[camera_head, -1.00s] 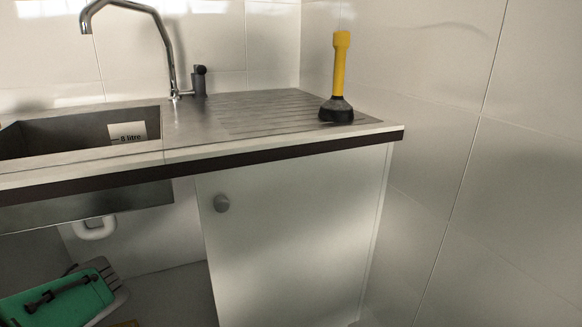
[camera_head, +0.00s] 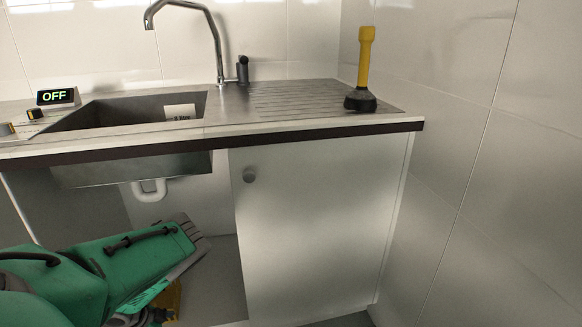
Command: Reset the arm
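No gripper can be made out in the head view, so what either one holds does not show. A green casing (camera_head: 125,262) with black handle-like bars reaches in from the lower left, in front of the open space under the sink. I cannot tell whether it is part of my arm. A grey ribbed piece (camera_head: 190,240) is at its right end. A yellowish part (camera_head: 174,300) shows below it.
A steel sink (camera_head: 120,112) with a curved tap (camera_head: 215,35) is set in the counter (camera_head: 300,128). A yellow-handled plunger (camera_head: 364,60) stands on the drainboard. A display reading OFF (camera_head: 58,97) is at left. The white cabinet door (camera_head: 320,220) is shut. A tiled wall (camera_head: 500,210) bounds the right.

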